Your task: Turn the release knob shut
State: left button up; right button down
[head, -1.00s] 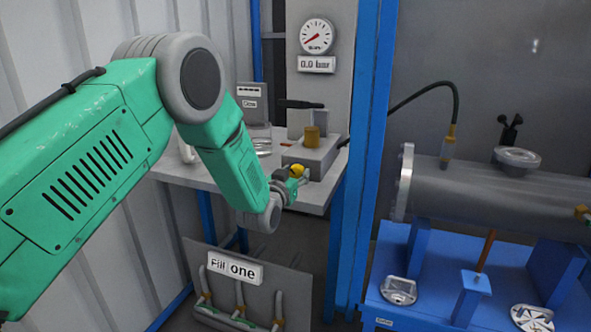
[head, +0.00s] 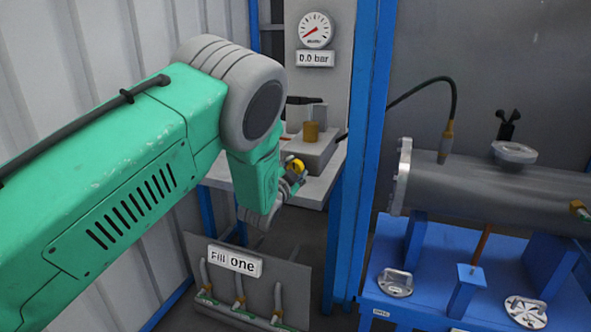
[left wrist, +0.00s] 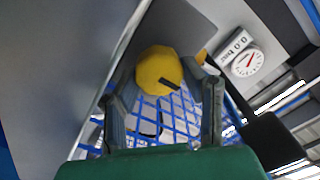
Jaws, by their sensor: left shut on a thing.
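The release knob, a yellow knob (head: 296,165) with a dark mark, sits at the front of the grey block (head: 312,152) on the bench. My left gripper (head: 292,178) is at the knob and shut on it. In the left wrist view the yellow knob (left wrist: 156,68) lies between the two grey fingers of my left gripper (left wrist: 162,92), its black line slanting to the lower right. My left forearm and wrist hide part of the bench. My right gripper is not in view.
A dial gauge (head: 316,31) stands above a "0.0 bar" plate (head: 315,58). A brass cap (head: 311,131) stands on the block. A blue post (head: 360,150) rises just right of the bench. A grey flanged cylinder (head: 480,190) lies on a blue stand. A hose panel labelled "Fill one" (head: 235,261) is below.

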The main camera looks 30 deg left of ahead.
pick_arm(q)
jog(key=shift+s+f, duration=0.1)
jog(key=shift+f, duration=0.25)
jog(key=o, duration=0.9)
jog(key=shift+c, duration=0.2)
jog(key=shift+s, duration=0.1)
jog(key=s+d, duration=0.1)
jog(key=s, duration=1)
jog(key=shift+s+r, duration=0.15)
jog(key=shift+s, duration=0.2)
